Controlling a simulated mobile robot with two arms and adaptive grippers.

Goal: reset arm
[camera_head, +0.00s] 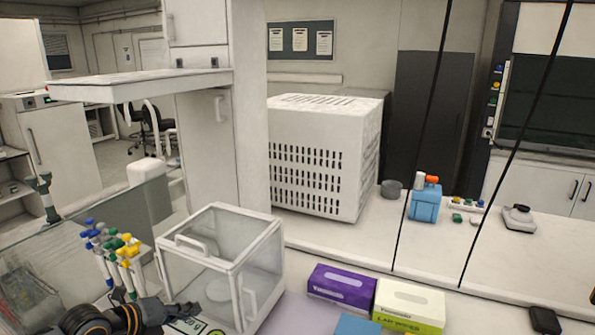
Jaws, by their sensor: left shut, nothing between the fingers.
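My left gripper (183,309) is low in the picture at the left, at the end of my dark arm. It is shut and empty, in front of the clear-walled balance box (222,262). From this view I cannot tell whether it touches the box. My right gripper is not in view.
A pipette stand with colourful pipettes (112,245) is close behind my left arm. Purple (342,286) and yellow-white (409,305) tissue boxes lie to the right. A white vented cabinet (318,160) and a blue bottle (425,202) stand farther back. Dark thin bars cross the right side.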

